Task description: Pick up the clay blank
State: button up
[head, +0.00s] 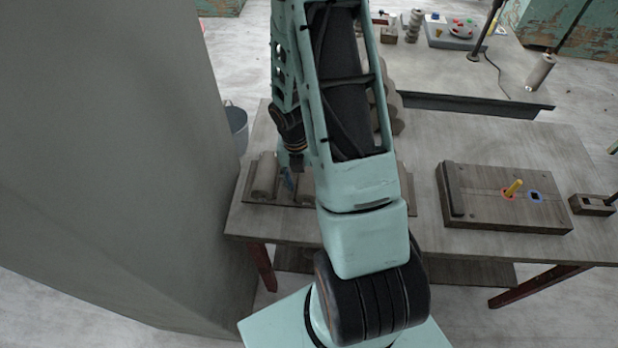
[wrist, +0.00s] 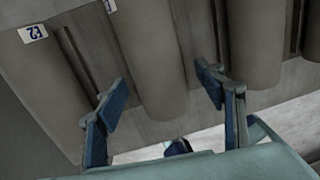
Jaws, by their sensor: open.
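Several grey-brown, rounded clay blanks lie side by side on a rack board (head: 226,210) at the table's left end. My gripper (head: 288,182) is over this rack in the head view, with my arm covering much of it. In the wrist view, my gripper (wrist: 162,88) is open, with its blue-padded fingers spread. One clay blank (wrist: 152,55) lies between the two fingers in the picture. Another blank (wrist: 42,75) lies to its left and a third (wrist: 252,40) to its right. I cannot tell whether the fingers touch any blank.
Thin upright dividers (wrist: 80,58) stand between the blanks, and a small white label (wrist: 32,33) is at upper left. A wooden fixture (head: 475,215) with a yellow peg (head: 513,187) sits at the table's right. A large grey surface (head: 110,150) rises close on the left.

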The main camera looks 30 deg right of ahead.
jog(key=shift+c, duration=0.4)
jog(key=c, duration=1.5)
grip_shut()
jog(key=shift+r, duration=0.15)
